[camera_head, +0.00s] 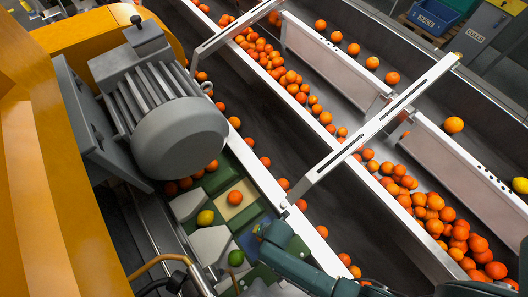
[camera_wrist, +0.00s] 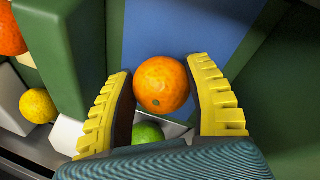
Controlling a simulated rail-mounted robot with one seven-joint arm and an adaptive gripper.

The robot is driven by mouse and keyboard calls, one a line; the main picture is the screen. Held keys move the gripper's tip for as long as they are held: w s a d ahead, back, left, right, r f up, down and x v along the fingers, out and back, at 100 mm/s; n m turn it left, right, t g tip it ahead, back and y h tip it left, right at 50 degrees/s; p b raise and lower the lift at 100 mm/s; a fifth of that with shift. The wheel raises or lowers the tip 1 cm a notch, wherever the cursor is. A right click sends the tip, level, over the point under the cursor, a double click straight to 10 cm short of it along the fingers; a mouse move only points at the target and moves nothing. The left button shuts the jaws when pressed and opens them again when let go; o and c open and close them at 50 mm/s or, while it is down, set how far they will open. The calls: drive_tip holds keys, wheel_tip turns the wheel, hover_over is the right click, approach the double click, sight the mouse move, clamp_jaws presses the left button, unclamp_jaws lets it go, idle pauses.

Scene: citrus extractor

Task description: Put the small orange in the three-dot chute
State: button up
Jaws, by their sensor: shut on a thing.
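An orange (camera_wrist: 162,85) sits between the two yellow ribbed fingers of my gripper (camera_wrist: 163,78) in the wrist view, with a finger against each side. A blue surface (camera_wrist: 195,32) lies behind it, between green walls. In the head view my gripper is near the lower middle, at the end of my teal arm, over the green chute area; the held orange cannot be made out there. Another orange (camera_head: 235,197) rests on a cream chute floor between green dividers. No three-dot mark can be read in either view.
A yellow-green citrus (camera_head: 205,217) and a green lime (camera_head: 236,258) lie in neighbouring chutes. The lime also shows below my fingers (camera_wrist: 148,132). A large grey motor (camera_head: 180,125) stands beside the chutes. Conveyors with many oranges run diagonally, crossed by a metal bar (camera_head: 375,128).

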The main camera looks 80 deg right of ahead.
drive_tip(key=shift+f+b, duration=0.35)
drive_tip(key=shift+f, duration=0.25)
drive_tip(key=o, duration=1.2)
drive_tip(key=shift+r, duration=0.1)
drive_tip(key=v, duration=1.2)
